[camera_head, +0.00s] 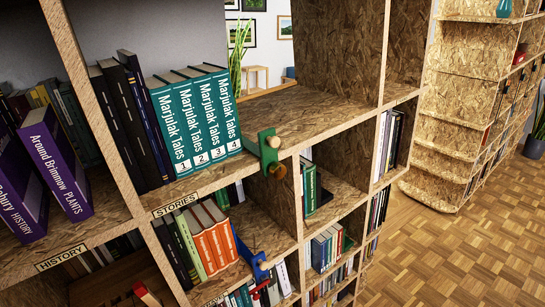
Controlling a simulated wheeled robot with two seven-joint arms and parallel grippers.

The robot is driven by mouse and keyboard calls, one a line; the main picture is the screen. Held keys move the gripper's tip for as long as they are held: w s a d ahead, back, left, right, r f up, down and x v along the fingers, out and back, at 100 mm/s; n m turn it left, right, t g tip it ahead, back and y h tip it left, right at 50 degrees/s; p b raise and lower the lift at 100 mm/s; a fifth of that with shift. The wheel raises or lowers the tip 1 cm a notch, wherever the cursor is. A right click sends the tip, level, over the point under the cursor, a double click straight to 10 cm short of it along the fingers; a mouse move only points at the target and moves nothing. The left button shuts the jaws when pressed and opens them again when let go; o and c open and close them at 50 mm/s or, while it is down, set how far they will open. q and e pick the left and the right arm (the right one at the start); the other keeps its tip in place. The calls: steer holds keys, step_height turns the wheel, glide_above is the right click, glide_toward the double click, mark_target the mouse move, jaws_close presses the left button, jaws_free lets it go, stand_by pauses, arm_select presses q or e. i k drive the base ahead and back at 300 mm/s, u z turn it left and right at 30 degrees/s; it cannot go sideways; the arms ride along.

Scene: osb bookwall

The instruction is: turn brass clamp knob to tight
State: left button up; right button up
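A green clamp (267,149) sits on the front edge of the shelf board, just right of the teal Marjulak Tales books. A round brass-coloured knob (278,171) hangs at its lower front, and a smaller brass-coloured part shows higher on it. A blue clamp (251,254) with a small brownish knob is on the shelf below, and a red clamp-like piece (260,291) shows lower still. I cannot tell how tight any knob is. Neither of my grippers is in view.
Teal Marjulak Tales books (195,118) stand left of the green clamp. The board (305,112) right of them is bare. Below are orange books (207,240) behind a "STORIES" label (176,204). Purple books (55,163) lean at left. Open parquet floor (455,250) lies at right.

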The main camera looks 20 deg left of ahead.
mark_target(277, 169)
steer(key=k, duration=0.5)
steer(key=u, duration=2.15)
steer(key=i, duration=0.6)
steer(key=z, duration=1.1)
